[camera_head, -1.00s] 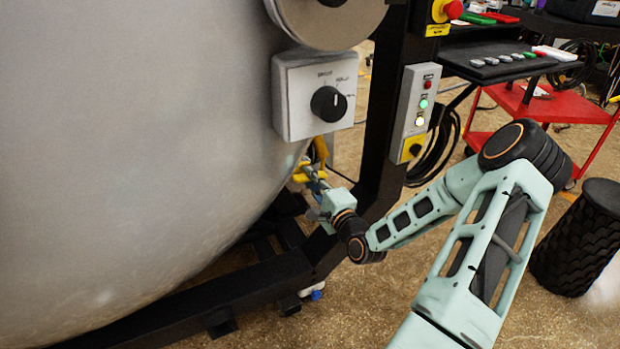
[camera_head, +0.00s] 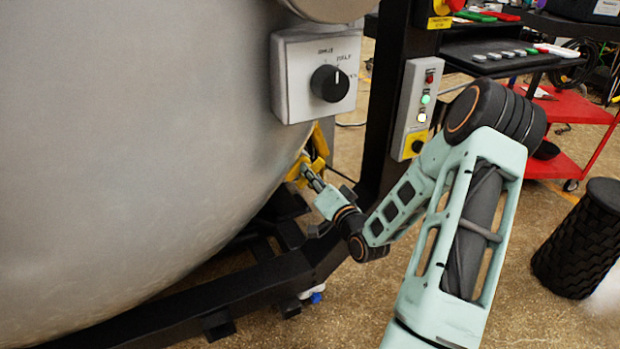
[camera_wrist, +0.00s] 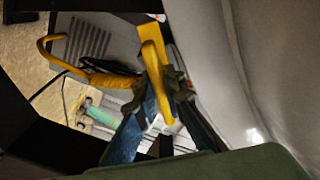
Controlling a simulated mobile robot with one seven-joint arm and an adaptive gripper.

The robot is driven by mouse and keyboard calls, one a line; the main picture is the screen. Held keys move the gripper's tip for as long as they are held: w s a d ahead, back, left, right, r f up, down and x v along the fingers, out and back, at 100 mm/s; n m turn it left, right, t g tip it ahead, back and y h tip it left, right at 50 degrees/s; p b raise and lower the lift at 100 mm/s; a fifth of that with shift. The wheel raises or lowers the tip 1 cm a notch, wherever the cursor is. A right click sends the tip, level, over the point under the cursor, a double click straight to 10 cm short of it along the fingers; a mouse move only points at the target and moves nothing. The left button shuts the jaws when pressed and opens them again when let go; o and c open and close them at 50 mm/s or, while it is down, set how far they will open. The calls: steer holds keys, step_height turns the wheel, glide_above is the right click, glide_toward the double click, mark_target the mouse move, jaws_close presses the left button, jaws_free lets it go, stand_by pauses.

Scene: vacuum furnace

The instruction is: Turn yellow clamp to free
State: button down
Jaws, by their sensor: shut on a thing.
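The yellow clamp (camera_head: 318,145) sits at the lower right side of the big grey vessel, below the black-knob box. In the wrist view the clamp (camera_wrist: 158,70) shows as a yellow bar standing between my gripper's fingers, with a curved yellow arm reaching to the left. My gripper (camera_head: 306,172) is at the clamp, next to the vessel wall. In the wrist view my gripper (camera_wrist: 160,92) is shut on the yellow clamp, with its dark fingertips on either side of the bar. The clamp's far side is hidden.
The grey vessel wall (camera_head: 150,150) is close on the left of my gripper. A black frame post (camera_head: 385,100) stands to the right, carrying a button panel (camera_head: 414,105). A knob box (camera_head: 316,75) is just above. A red cart (camera_head: 560,150) stands at the back right.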

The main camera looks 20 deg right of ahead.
steer(key=shift+n+b, duration=0.35)
steer(key=shift+n, duration=0.45)
steer(key=c, duration=2)
jaws_free()
steer(key=s, duration=1.2)
steer(key=shift+d, duration=0.25)
